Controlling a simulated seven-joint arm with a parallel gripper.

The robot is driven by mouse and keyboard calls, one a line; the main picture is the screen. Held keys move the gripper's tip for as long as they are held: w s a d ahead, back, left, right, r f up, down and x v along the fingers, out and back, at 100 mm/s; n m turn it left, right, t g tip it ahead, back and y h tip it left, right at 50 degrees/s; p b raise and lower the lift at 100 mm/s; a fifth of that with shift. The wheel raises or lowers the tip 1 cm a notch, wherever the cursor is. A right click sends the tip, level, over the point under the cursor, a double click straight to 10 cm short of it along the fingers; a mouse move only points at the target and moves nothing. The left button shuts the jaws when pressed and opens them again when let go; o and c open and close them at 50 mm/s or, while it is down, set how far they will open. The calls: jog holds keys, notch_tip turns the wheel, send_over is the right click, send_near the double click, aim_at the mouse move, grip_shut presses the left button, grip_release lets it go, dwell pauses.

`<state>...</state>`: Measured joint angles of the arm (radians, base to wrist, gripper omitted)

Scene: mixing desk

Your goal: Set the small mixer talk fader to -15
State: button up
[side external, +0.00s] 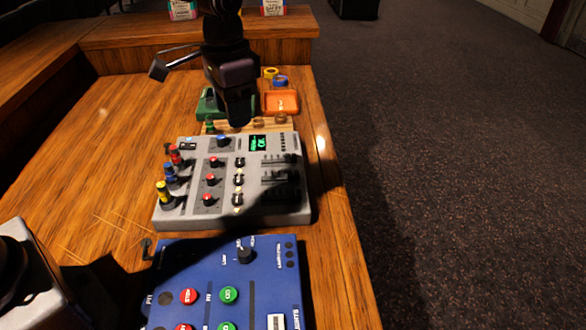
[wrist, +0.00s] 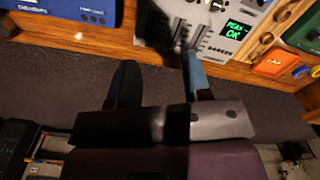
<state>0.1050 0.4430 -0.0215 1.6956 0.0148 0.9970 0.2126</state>
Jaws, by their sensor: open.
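The small mixer (side external: 225,218) is a grey box on the wooden desk in the side view, with red and white knobs, a green screen (side external: 259,143) and dark faders (side external: 280,178) on its right side. In the side view, my gripper (side external: 238,112) appears over the mixer's far edge.
A blue panel (side external: 205,265) with red and green buttons lies in front of the mixer. Coloured cable plugs (side external: 168,180) stand up along the mixer's left edge. Behind it are a green box (side external: 207,103) and an orange tray (side external: 281,102). The desk to the left is clear.

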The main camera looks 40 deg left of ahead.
aim_at(293, 172)
jog(key=w+d+f+m, duration=0.3)
jog(key=w+f+m, duration=0.3)
jog(key=w, duration=0.6)
jog(key=shift+n, duration=0.5)
jog(key=f, duration=1.3)
jog(key=shift+s+f, duration=0.25)
jog(key=shift+f, duration=0.05)
grip_shut()
